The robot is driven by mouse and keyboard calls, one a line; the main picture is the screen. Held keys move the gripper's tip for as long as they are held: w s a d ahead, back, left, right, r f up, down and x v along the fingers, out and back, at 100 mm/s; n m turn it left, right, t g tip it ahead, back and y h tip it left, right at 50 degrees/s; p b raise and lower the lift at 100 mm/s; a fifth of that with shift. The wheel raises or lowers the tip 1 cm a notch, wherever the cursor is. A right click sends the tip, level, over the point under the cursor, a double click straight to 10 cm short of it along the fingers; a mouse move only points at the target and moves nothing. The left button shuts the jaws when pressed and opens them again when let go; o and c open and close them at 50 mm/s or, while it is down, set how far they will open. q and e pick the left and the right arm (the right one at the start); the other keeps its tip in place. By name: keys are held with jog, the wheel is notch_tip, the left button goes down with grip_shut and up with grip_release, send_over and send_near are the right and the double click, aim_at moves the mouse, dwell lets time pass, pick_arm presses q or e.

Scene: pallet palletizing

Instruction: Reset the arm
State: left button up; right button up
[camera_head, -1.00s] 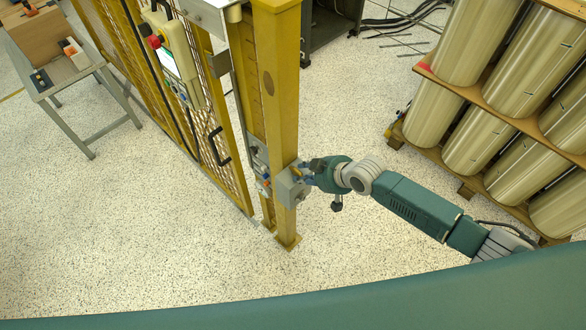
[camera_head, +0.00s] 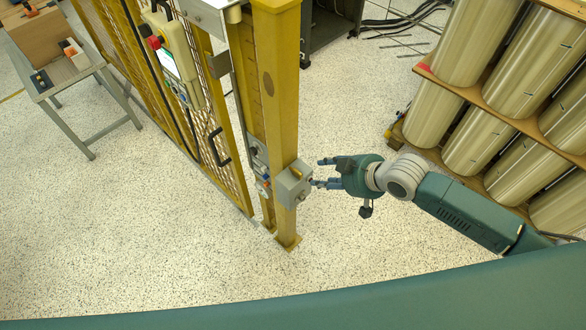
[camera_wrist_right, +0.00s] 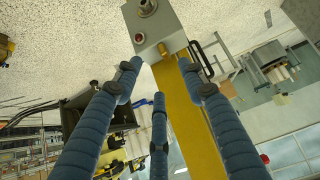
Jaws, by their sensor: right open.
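My right arm (camera_head: 465,212) comes in from the right in the head view. Its gripper (camera_head: 326,174) is open and empty, with blue fingers pointing left at a grey box (camera_head: 293,186) on the yellow post. A small gap shows between the fingers and the box. In the right wrist view the blue fingers (camera_wrist_right: 152,85) are spread, and the grey box (camera_wrist_right: 155,25) with a round metal knob and a small red button lies beyond their tips. My left gripper is not in view.
The yellow post (camera_head: 275,100) and mesh fence (camera_head: 140,60) stand left of my gripper. A control pendant (camera_head: 173,60) hangs on the fence. Racked large rolls (camera_head: 480,140) stand at the right, close to my arm. A small table (camera_head: 85,85) is far left. Speckled floor in front is clear.

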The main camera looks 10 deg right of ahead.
jog(key=shift+s+d+r, duration=0.25)
jog(key=shift+s+r, duration=0.05)
jog(key=shift+r, duration=0.15)
jog(key=w+d+f+m+h+b, duration=0.2)
jog(key=d+f, duration=0.3)
jog(key=f, duration=0.8)
jog(key=s+d+f+m+h+b, duration=0.1)
jog(key=s+d+f, duration=0.25)
jog(key=f, duration=0.45)
jog(key=s+d+f+m+h+b, duration=0.1)
jog(key=s+d+f, duration=0.25)
jog(key=f, duration=0.45)
jog(key=s+f+m+g+h+b, duration=0.1)
jog(key=s+f+g+b, duration=0.15)
jog(key=s+f, duration=1.15)
jog(key=s+a+f+g, duration=0.1)
jog(key=s+a+f, duration=0.1)
jog(key=s, duration=0.9)
jog(key=s+a+f+g, duration=0.2)
jog(key=s+f, duration=0.3)
jog(key=s, duration=0.7)
jog(key=shift+s+a+b, duration=0.2)
jog(key=shift+s+b, duration=0.1)
jog(key=shift+f, duration=0.1)
jog(key=shift+c, duration=0.2)
